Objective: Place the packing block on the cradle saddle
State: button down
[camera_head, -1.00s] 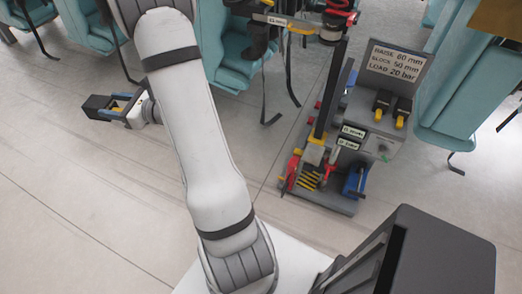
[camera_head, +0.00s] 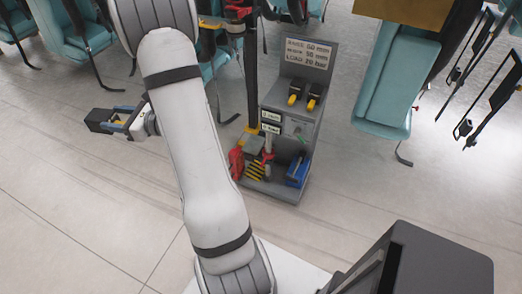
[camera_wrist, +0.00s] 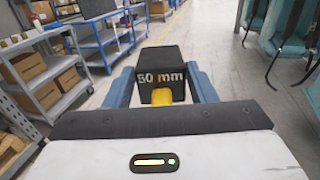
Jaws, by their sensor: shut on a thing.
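The packing block (camera_wrist: 161,72) is black, marked "50 mm", with a yellow part at its near end. My gripper (camera_wrist: 163,85) is shut on it in the wrist view, a blue finger on each side. In the head view the block (camera_head: 98,121) and my gripper (camera_head: 122,120) stick out left of my arm, above the open floor and well away from the grey jack stand (camera_head: 292,120). I cannot pick out the cradle saddle with certainty; my arm hides part of the area beside the stand.
The stand has a sign (camera_head: 307,52), two black-and-yellow blocks (camera_head: 295,92), red and blue parts at its foot. Teal seats (camera_head: 385,90) hang behind and to its right. A dark box-shaped unit (camera_head: 420,265) is at lower right. The wrist view shows shelves (camera_wrist: 40,65) with cartons.

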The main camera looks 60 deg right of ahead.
aim_at(250, 145)
jog(key=z, duration=0.1)
jog(key=k, duration=0.2)
jog(key=z, duration=1.05)
jog(key=i, duration=1)
jog(key=z, duration=0.05)
